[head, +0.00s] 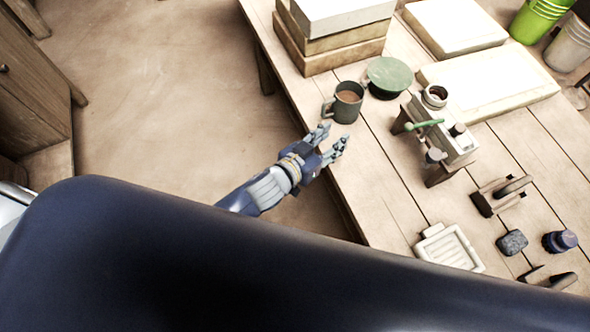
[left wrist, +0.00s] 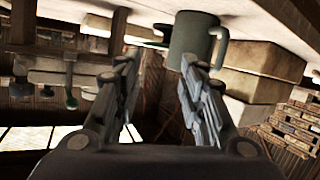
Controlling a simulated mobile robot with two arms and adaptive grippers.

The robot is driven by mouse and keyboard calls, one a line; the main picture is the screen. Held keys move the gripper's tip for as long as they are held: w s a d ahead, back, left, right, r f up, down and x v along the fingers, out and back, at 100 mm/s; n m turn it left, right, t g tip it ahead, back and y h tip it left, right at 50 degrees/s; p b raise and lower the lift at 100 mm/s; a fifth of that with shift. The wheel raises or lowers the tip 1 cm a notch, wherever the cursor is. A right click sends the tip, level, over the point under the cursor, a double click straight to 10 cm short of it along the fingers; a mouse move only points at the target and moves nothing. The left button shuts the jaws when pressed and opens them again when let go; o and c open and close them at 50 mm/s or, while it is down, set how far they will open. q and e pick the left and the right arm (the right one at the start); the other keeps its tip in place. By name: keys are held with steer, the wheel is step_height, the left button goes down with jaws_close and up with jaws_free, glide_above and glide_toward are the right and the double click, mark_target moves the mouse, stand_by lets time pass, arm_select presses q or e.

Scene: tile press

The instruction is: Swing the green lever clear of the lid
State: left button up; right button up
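The green lever (head: 424,124) is a short bar with a rounded knob at its left end. It lies across the top of a small whitish press (head: 460,146) on the wooden table. I cannot clearly tell the lid from the rest of the press top. My left gripper (head: 333,140) is open and empty near the table's left edge, apart from the lever and to its left. In the left wrist view its two fingers (left wrist: 158,85) are spread with nothing between them. My right gripper is not in view.
A dark green mug (head: 347,102) with brown contents stands just beyond my left gripper; it also shows in the left wrist view (left wrist: 190,42). A green round dish (head: 389,74) is behind it. A white tray (head: 450,249) and small tools lie nearer. Table between mug and tray is clear.

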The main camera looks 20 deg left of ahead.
arm_select(q)
steer(key=s+a+f+g+y, duration=0.1)
steer(key=s+a+f+y, duration=0.1)
steer(key=a+f, duration=0.2)
steer(key=s+a+f+n+g+y+b, duration=0.1)
steer(key=a+f, duration=0.3)
steer(key=f, duration=0.7)
steer(key=shift+s+g+y, duration=0.35)
steer(key=shift+g+y, duration=0.05)
steer(key=shift+f, duration=0.1)
